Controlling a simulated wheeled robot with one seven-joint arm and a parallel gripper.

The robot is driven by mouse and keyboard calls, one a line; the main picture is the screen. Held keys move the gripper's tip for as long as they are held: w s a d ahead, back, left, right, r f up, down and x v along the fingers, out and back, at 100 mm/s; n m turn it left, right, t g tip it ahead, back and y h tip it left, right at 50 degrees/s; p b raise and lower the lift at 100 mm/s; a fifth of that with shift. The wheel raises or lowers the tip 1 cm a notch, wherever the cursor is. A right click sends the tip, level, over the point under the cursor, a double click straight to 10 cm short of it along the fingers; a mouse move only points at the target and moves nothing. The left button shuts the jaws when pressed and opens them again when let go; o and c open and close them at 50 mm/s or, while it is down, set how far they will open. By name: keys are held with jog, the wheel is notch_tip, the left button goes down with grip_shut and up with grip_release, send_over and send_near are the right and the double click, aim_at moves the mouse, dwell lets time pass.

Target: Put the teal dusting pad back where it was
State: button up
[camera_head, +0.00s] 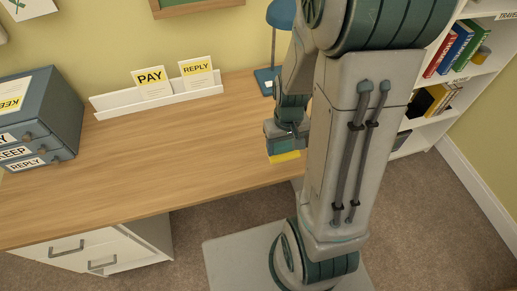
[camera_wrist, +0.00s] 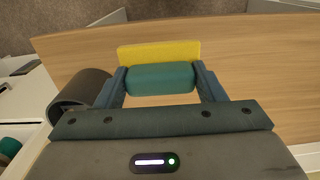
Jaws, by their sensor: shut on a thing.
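The teal dusting pad shows in the wrist view as a teal block (camera_wrist: 160,78) with a yellow layer (camera_wrist: 158,52) along its far side. My gripper (camera_wrist: 163,84) is shut on the teal part, with one finger at each end. In the head view my gripper (camera_head: 285,138) is over the right part of the wooden desk (camera_head: 170,160), near its front edge. The pad's yellow layer (camera_head: 284,156) shows below it. My arm hides part of the desk's right end. I cannot tell whether the pad touches the desktop.
A white letter rack (camera_head: 160,103) with PAY and REPLY cards stands at the desk's back. A blue lamp (camera_head: 268,80) is behind my gripper. A grey-blue drawer box (camera_head: 40,112) is at left, a bookshelf (camera_head: 473,70) at right. The desk's middle is clear.

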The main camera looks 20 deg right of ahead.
jog(key=w+a+f, duration=0.1)
jog(key=w, duration=0.1)
jog(key=w+a+f, duration=0.2)
jog(key=w, duration=0.1)
jog(key=w+a+f+p, duration=0.1)
jog(key=w+a+f, duration=0.1)
jog(key=shift+w+f, duration=0.25)
jog(key=shift+w, duration=0.15)
jog(key=shift+f, duration=2)
jog(key=shift+f, duration=0.1)
jog(key=shift+f, duration=0.15)
jog(key=o, duration=1)
jog(key=shift+o, duration=0.2)
